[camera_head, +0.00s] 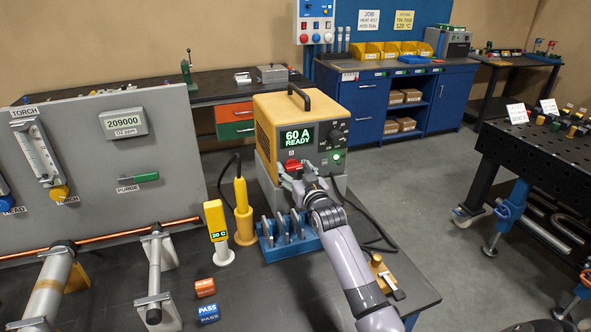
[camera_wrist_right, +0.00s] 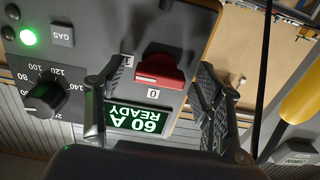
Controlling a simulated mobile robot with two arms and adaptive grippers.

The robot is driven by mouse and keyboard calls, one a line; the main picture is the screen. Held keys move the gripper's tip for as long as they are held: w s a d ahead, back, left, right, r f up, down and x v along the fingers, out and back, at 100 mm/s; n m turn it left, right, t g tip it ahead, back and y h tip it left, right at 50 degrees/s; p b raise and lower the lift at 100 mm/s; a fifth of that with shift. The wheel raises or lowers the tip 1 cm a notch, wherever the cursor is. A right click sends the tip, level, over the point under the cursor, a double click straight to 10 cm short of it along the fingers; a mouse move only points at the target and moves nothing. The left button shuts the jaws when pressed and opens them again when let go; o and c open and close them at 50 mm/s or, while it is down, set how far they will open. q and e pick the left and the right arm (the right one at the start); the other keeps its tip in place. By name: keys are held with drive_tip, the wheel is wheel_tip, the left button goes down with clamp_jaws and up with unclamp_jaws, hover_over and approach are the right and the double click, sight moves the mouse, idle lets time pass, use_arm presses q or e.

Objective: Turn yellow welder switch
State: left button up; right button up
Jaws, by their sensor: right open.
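The yellow welder (camera_head: 268,115) stands at the back of the dark bench, its green display (camera_head: 299,136) reading "60 A READY". Its red switch (camera_head: 292,164) sits on the front panel below the display. My right gripper (camera_head: 297,176) is right at the switch and partly covers that panel area. In the right wrist view the panel appears upside down, and the red switch (camera_wrist_right: 160,70) lies between the two open fingers, with marks "1" and "0" beside it. Gaps show between switch and fingers. My left gripper is not in view.
A black dial (camera_wrist_right: 44,98) and a lit green light (camera_wrist_right: 28,37) are on the same panel. A blue rack (camera_head: 288,240), a yellow torch (camera_head: 243,212) and a yellow 20 C meter (camera_head: 217,228) stand in front of the welder. A cable lies right of my arm.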

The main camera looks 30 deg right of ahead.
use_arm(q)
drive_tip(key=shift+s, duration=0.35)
use_arm(e)
drive_tip(key=shift+c, duration=0.2)
drive_tip(key=c, duration=1.1)
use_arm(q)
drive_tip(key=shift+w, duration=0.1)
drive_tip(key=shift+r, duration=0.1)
use_arm(e)
drive_tip(key=shift+n, duration=0.5)
drive_tip(key=n, duration=0.2)
drive_tip(key=shift+n+p, duration=0.35)
drive_tip(key=shift+n, duration=0.05)
drive_tip(key=n, duration=0.4)
drive_tip(key=shift+n, duration=0.3)
drive_tip(key=n, duration=0.5)
drive_tip(key=shift+p, duration=0.3)
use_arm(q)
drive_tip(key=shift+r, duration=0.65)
use_arm(e)
drive_tip(key=shift+n, duration=2.5)
